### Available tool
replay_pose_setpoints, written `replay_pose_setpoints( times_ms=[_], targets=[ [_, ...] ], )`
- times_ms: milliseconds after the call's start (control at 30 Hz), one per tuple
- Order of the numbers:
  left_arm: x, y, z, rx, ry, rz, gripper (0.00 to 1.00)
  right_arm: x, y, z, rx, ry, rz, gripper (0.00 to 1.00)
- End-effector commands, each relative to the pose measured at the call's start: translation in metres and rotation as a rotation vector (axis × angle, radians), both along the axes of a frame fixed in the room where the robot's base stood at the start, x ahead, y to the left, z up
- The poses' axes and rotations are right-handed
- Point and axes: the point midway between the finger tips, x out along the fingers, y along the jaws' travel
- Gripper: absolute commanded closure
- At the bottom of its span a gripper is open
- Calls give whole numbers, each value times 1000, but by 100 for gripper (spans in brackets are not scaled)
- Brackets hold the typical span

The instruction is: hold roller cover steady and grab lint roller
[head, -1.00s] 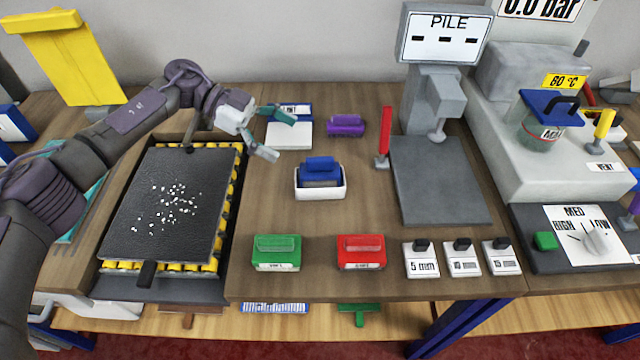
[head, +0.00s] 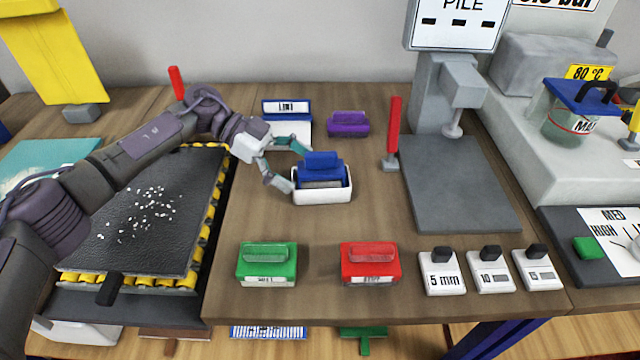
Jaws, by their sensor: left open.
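A blue-handled block with a grey underside, which looks like the lint roller (head: 321,164), sits in a white open-topped tray, which looks like the roller cover (head: 322,197). Both are on the wooden table near the middle of the head view. My left gripper (head: 297,166) is open at their left side. One teal finger is behind, near the blue handle's back left; the other is by the tray's left end. I cannot tell whether either finger touches. My right gripper is not in view.
A blue and white labelled stand (head: 287,122) and a purple block (head: 348,124) are behind. A red upright handle (head: 393,130) stands right of the tray. Green (head: 267,263) and red (head: 370,263) blocks are in front. A black mat with white specks (head: 150,210) is at left.

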Motion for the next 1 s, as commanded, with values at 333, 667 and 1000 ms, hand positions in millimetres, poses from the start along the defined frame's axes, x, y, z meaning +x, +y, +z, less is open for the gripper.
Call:
replay_pose_setpoints(
  times_ms=[333,667,1000],
  targets=[
    [-10,-32,-18,2,2,-2,7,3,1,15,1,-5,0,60],
    [-11,-35,-21,1,0,-1,7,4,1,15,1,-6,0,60],
    [-11,-35,-21,1,1,-2,40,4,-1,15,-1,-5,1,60]
  ],
)
